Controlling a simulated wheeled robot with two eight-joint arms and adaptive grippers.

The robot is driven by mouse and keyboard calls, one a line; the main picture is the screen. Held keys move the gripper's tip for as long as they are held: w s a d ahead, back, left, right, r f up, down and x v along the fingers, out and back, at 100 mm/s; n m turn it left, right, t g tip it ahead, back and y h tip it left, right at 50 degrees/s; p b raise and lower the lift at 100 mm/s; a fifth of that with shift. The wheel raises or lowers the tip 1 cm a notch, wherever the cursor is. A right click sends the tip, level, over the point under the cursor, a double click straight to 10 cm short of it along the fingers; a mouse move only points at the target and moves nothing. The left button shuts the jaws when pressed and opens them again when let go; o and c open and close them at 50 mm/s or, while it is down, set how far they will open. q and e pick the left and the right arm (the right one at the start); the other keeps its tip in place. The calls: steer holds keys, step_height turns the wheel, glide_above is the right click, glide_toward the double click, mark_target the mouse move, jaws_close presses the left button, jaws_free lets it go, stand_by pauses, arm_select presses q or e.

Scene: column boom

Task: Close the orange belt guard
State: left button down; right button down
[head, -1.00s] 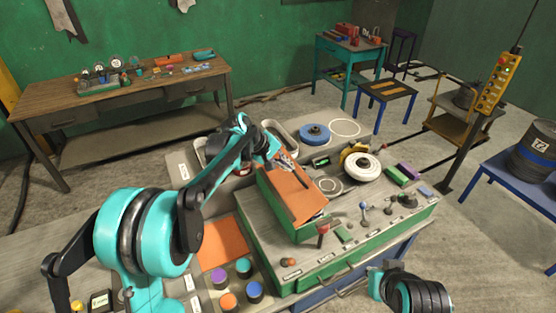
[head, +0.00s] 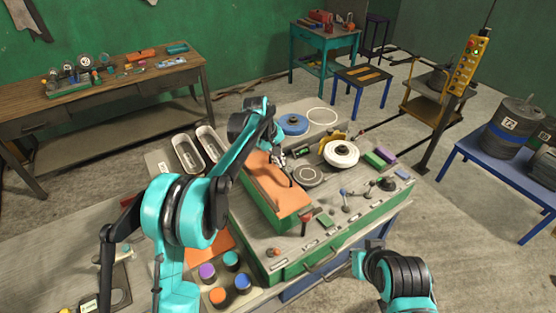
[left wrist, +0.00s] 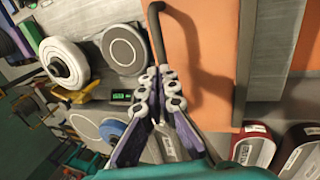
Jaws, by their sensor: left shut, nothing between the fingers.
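The orange belt guard (head: 284,199) lies along the top of a green housing on the bench and looks lowered; I cannot tell whether it sits fully flush. A thin dark bent handle rises from its right side and shows clearly in the left wrist view (left wrist: 188,18), against the orange panel (left wrist: 205,55). My left gripper (head: 279,156) is at the guard's far end. In the left wrist view its fingertips (left wrist: 160,85) are together and empty, near the handle's end; contact is unclear. My right arm shows at bottom right, but its gripper is not in view.
A white wheel (head: 341,153), grey disc (head: 308,177) and blue disc (head: 294,125) lie beyond and right of the guard. Small levers and knobs (head: 345,195) stand on the bench's right part. Coloured cylinders (head: 231,260) stand at the front left.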

arm_select(q)
steer(key=shift+r, duration=0.1)
stand_by(0.3)
step_height(320, 180, up, 4)
steer(key=p, duration=0.3)
step_height(320, 180, up, 10)
steer(key=f, duration=0.1)
glide_above(277, 175)
steer(key=a, duration=0.2)
steer(key=s+a+f+m+t+y+b, duration=0.1)
steer(key=s+a+f+m+b, duration=0.15)
steer(key=s+b, duration=0.4)
steer(key=s+a+f+m+t+b, duration=0.1)
steer(key=s+a+f+b, duration=0.2)
steer(key=s, duration=0.7)
steer(key=s+a+f+m+t+y+b, duration=0.1)
steer(key=s+a+f+b, duration=0.2)
steer(key=s+f, duration=0.6)
steer(key=s+a+f+m+t+b, duration=0.2)
steer(key=s+a+f+b, duration=0.2)
steer(key=s+f, duration=0.5)
steer(key=shift+s+f+y+b, duration=0.35)
steer(key=shift+s+b, duration=0.25)
steer(key=shift+b, duration=0.25)
